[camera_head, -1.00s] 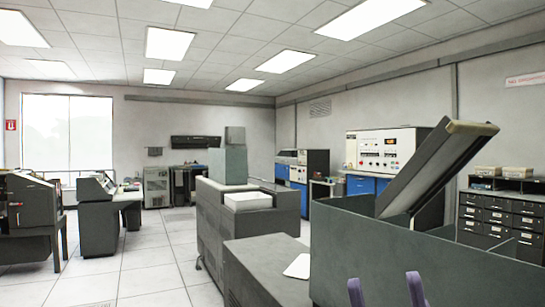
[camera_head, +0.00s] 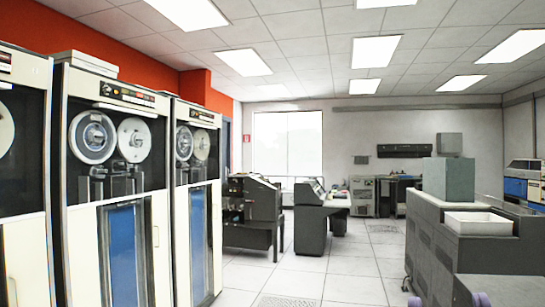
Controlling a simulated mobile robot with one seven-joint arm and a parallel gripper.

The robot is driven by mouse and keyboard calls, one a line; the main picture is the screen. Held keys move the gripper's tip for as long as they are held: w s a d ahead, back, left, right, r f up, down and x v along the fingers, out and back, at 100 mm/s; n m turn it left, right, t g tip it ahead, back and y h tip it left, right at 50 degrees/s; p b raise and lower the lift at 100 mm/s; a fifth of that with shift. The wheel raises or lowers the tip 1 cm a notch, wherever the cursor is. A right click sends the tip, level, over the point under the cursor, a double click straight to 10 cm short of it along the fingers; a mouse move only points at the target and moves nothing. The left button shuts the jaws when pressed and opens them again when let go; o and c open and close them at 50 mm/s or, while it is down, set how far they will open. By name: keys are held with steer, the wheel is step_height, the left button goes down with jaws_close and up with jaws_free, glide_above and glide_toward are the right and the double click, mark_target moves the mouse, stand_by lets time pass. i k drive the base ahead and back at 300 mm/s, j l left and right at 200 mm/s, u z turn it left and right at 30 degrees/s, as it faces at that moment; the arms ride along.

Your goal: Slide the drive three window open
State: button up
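Three tall white tape drives stand in a row on the left, nearest at the left edge (camera_head: 28,245), then a middle drive (camera_head: 77,240) and a far drive (camera_head: 172,96). Each has reels in a dark upper front; the middle and far ones show a blue panel (camera_head: 122,255) below. I see no number that tells which is drive three, and cannot tell whether any window is open or shut. My gripper (camera_head: 446,300) shows only as two purple fingertips at the bottom right, apart with nothing between them, far from the drives.
Dark machines (camera_head: 251,218) and a desk-like unit (camera_head: 318,222) stand mid-room. A grey cabinet with a white tray (camera_head: 480,223) is at the right, close to my gripper. Tiled floor (camera_head: 335,275) is clear between the drives and the cabinet.

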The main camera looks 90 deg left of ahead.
mark_target(94, 104)
steer(key=u, duration=3.6)
steer(key=i+l+z, duration=0.1)
steer(key=i, duration=0.45)
steer(key=i+l+z, duration=0.1)
steer(key=i+l, duration=0.15)
steer(key=i, duration=0.35)
steer(key=i+l+z, duration=0.1)
steer(key=i, duration=0.45)
